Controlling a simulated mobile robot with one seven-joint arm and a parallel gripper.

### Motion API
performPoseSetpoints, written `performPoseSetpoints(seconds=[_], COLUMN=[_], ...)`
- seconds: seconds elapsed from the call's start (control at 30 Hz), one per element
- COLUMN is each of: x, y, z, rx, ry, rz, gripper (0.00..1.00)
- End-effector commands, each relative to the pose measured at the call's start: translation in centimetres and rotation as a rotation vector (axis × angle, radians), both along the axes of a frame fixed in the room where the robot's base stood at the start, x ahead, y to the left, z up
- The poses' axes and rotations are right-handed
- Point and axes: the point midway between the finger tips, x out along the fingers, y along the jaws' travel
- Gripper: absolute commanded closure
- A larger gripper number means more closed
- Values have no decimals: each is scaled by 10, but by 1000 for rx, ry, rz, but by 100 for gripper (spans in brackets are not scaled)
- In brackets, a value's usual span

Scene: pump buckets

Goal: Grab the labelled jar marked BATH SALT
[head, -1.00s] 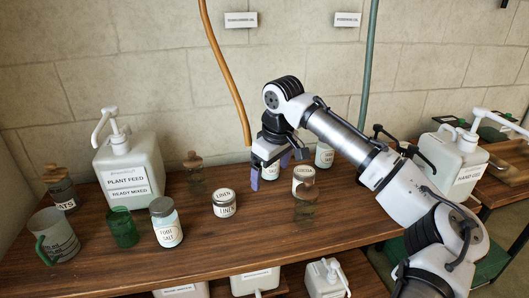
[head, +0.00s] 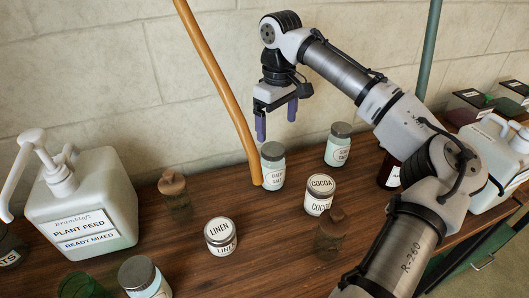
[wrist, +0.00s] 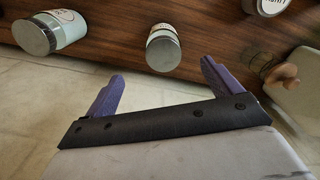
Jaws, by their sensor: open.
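Two pale green jars with grey lids stand upright at the back of the wooden shelf. The nearer one (head: 273,172) has a label whose lower word looks like SALT, its upper word too small to read surely. It is partly behind the orange pipe. The other jar (head: 338,151) stands to its right, its label also hard to read. Both show in the wrist view, the first in the middle (wrist: 163,48) and the other at left (wrist: 52,32). My gripper (head: 276,121) is open and empty, above and behind the first jar, apart from it.
LINEN (head: 220,236) and COCOA (head: 319,194) jars stand in front. Brown stoppered bottles stand at left (head: 174,195) and centre (head: 329,234). A white PLANT FEED pump bottle (head: 85,205) is at left. The orange pipe (head: 222,85) slants down close to my gripper.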

Motion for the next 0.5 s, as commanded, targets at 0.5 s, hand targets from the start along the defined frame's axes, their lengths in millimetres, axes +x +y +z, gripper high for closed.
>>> performPoseSetpoints(seconds=[0.5], x=[-1], y=[0], z=[-70], rx=[-1], ry=[1], rz=[0], gripper=[10])
